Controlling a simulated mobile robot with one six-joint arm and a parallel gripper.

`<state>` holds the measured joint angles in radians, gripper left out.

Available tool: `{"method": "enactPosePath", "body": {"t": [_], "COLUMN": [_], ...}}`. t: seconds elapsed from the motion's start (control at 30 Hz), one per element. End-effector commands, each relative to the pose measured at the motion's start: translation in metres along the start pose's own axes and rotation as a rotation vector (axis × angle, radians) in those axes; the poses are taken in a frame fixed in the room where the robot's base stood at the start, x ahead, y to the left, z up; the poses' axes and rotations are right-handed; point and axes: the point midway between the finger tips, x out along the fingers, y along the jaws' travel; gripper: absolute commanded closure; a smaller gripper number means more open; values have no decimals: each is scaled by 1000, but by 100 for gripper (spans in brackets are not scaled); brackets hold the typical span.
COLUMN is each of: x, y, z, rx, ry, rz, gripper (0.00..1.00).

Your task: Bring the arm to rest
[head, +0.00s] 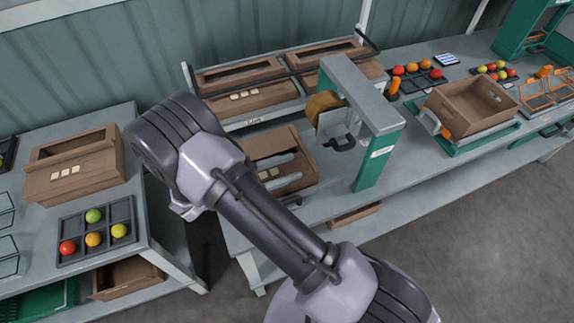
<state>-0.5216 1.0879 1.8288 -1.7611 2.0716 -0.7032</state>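My arm crosses the middle of the head view, from the bottom centre up to a bend at the upper left. The rest of it is hidden behind its own links. Two pale grey fingers of my gripper (277,171) show past the arm's right side. They are apart, with a gap between them, and nothing is seen held. They appear in front of a brown carton (294,146) on the middle bench. Whether they touch the carton cannot be told. The wrist is hidden.
A green-and-grey arch (375,158) stands on the bench (420,173) right of my gripper. A brown crate (471,116) stands farther right. Grey floor is clear at the lower right.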

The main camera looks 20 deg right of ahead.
Motion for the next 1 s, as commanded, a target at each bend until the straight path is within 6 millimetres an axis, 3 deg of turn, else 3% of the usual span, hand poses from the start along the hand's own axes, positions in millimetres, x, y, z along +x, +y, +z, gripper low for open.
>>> {"method": "enactPosePath", "body": {"t": [0.37,0.47,0.6,0.67,0.8,1.0], "x": [1,10,25,23,-4,-53], "y": [0,-7,-46,-68,-108,-119], "z": [1,20,68,84,111,147], "rx": [5,67,315,456,838,1374], "ry": [5,75,340,475,798,1205], "rz": [-7,-110,-454,-617,-978,-1374], "gripper": [62,62,62,62,62,62]}}
